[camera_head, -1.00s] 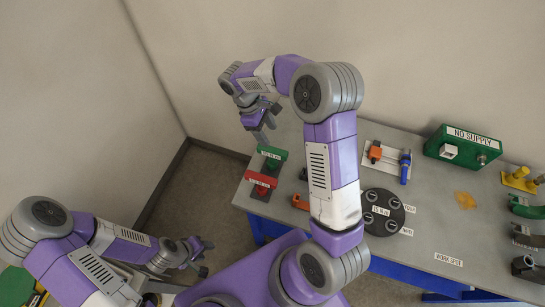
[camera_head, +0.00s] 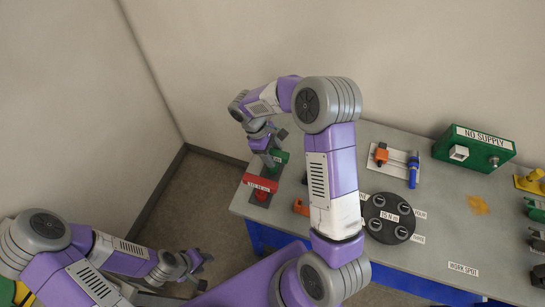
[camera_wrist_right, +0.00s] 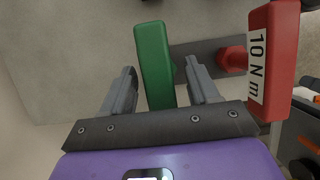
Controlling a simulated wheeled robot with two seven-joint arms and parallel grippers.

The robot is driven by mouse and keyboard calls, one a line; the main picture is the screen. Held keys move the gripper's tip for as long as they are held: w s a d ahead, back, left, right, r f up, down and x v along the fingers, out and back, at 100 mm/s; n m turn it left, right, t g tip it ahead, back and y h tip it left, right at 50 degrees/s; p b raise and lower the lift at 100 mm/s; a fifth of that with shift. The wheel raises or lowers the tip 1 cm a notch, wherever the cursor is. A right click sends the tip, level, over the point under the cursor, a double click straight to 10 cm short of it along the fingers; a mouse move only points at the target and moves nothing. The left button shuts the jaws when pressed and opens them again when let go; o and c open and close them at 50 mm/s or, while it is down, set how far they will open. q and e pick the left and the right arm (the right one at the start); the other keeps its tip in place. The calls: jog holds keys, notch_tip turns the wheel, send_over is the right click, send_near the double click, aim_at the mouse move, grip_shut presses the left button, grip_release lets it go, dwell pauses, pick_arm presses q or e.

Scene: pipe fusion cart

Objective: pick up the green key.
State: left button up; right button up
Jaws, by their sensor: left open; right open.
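The green key (camera_head: 282,158) is at the far left edge of the table, partly hidden by my right gripper in the head view. In the right wrist view the green key (camera_wrist_right: 153,62) is a long green bar between the two open fingers of my right gripper (camera_wrist_right: 160,72). Gaps show on both sides, and the right finger is close to it. My right gripper (camera_head: 270,152) is at the key in the head view. My left gripper (camera_head: 196,265) is open and empty, off the table at the lower left.
A red key (camera_head: 261,183) stands just in front of the green one; its 10 Nm label reads in the right wrist view (camera_wrist_right: 275,55). An orange part (camera_head: 301,207), a black round holder (camera_head: 388,218) and a green NO SUPPLY box (camera_head: 474,148) are further right. The table (camera_head: 435,225) is bare near the work spot label.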

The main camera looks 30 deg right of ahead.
jog(key=shift+x, duration=1.05)
grip_shut()
jog(key=shift+r, duration=0.1)
